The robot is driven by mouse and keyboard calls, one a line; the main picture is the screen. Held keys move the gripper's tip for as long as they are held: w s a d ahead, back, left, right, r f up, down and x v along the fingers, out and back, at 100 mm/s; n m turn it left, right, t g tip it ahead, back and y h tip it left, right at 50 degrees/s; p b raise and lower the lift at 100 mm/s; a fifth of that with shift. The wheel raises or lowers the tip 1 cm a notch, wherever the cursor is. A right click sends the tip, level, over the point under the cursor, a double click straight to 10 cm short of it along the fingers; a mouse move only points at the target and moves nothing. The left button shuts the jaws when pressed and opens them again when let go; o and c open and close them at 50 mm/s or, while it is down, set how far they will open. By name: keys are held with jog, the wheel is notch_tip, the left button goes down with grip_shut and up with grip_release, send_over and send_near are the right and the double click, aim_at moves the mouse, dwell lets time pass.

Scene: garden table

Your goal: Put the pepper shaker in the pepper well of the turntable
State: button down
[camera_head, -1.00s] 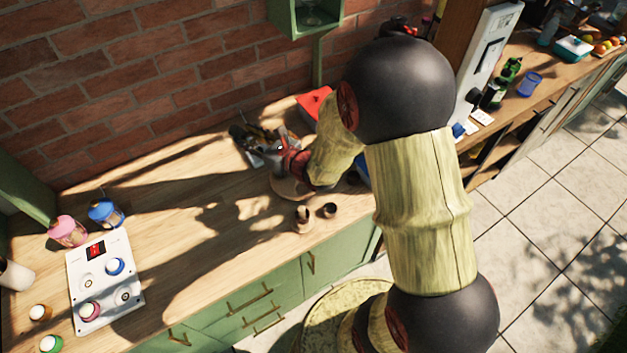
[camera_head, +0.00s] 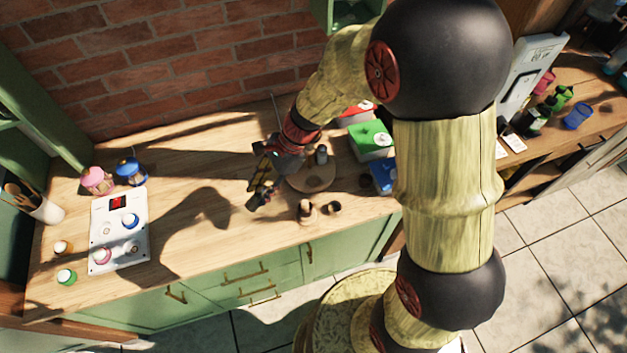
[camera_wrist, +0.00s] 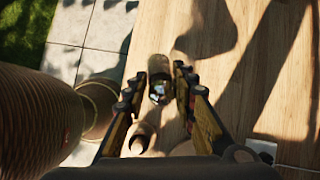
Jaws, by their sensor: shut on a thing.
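My gripper (camera_head: 258,192) is shut on a small dark brown shaker with a shiny end, taken to be the pepper shaker (camera_wrist: 158,82); its label cannot be read. The shaker is between the two fingertips in the wrist view (camera_wrist: 157,88) and is hard to tell from the dark fingers in the head view. The gripper is above the counter, left of the round wooden turntable (camera_head: 312,182) and apart from it. A dark grey upright piece (camera_head: 321,155) stands at the turntable's back. The wells cannot be made out.
Two small brown wooden pieces (camera_head: 305,209) (camera_head: 335,208) stand at the counter's front edge. A green-and-white box (camera_head: 371,140) and a blue item (camera_head: 384,174) are right of the turntable. A white panel with jars (camera_head: 119,231) lies at left. The counter between is clear.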

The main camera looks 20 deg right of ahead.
aim_at(310, 160)
jog(key=s+d+r+n+t+h+p, duration=0.2)
jog(key=d+n+h, duration=0.15)
jog(key=n, duration=0.55)
jog(key=s+d+r+n+t+h+p, duration=0.1)
jog(key=d+n+t+h+p, duration=0.2)
jog(key=n, duration=0.6)
jog(key=shift+g+y, duration=0.65)
jog(key=shift+g, duration=0.05)
jog(key=w+d+f+b, duration=0.1)
jog(key=w+d+f, duration=0.2)
jog(key=f, duration=0.1)
jog(key=w+d+f+b, duration=0.1)
jog(key=w+d+f, duration=0.2)
jog(key=d+f, duration=0.1)
jog(key=w+d+f+b, duration=0.1)
jog(key=w+d+f, duration=0.2)
jog(key=d+f, duration=0.1)
jog(key=shift+w+f, duration=0.15)
jog(key=shift+f, duration=0.2)
jog(key=c, duration=1.5)
grip_release()
jog(key=shift+o, duration=0.2)
jog(key=shift+r, duration=0.15)
